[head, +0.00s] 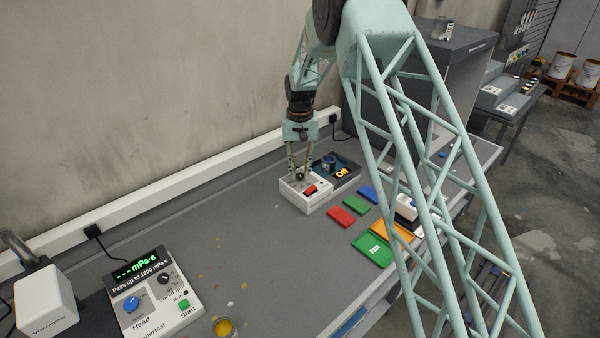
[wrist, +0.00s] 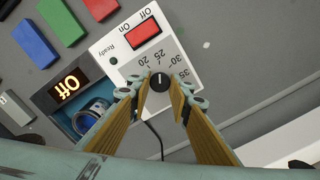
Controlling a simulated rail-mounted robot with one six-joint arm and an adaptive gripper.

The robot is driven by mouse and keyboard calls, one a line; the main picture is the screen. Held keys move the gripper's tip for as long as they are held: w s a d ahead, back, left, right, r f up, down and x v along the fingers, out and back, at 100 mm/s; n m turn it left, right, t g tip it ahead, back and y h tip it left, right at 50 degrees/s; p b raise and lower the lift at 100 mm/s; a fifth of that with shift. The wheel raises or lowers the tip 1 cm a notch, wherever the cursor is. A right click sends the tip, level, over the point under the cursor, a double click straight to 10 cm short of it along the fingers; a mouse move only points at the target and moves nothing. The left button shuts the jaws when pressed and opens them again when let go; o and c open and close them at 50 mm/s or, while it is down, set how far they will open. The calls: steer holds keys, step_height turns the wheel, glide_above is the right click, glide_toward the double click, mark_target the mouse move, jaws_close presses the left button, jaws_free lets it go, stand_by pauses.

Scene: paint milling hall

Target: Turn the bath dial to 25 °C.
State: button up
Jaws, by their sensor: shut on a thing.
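The bath's white control box (head: 318,207) stands on the bench, and its face (wrist: 112,45) shows in the wrist view. The black dial (wrist: 160,84) sits on that face with a scale reading 20, 25, 30 and 35. Its white pointer line points up in the wrist view, roughly toward the 25; the exact setting is hard to tell. My gripper (head: 299,172) comes down from above, its two fingers shut on either side of the dial (wrist: 160,92). The red On/Off switch (wrist: 142,34) is beside the dial. The bath display (head: 342,174) reads Off.
A blue can (wrist: 92,108) sits in the dark bath well next to the box. Red, green and blue blocks (head: 341,217) lie to the right, near a green tray (head: 372,250). A viscometer panel (head: 160,300) stands at front left. The bench between is mostly clear.

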mark_target(300, 174)
steer(key=o, duration=0.8)
steer(key=shift+o, duration=0.2)
steer(key=shift+r, duration=0.15)
step_height(300, 174, up, 12)
stand_by(0.5)
stand_by(0.4)
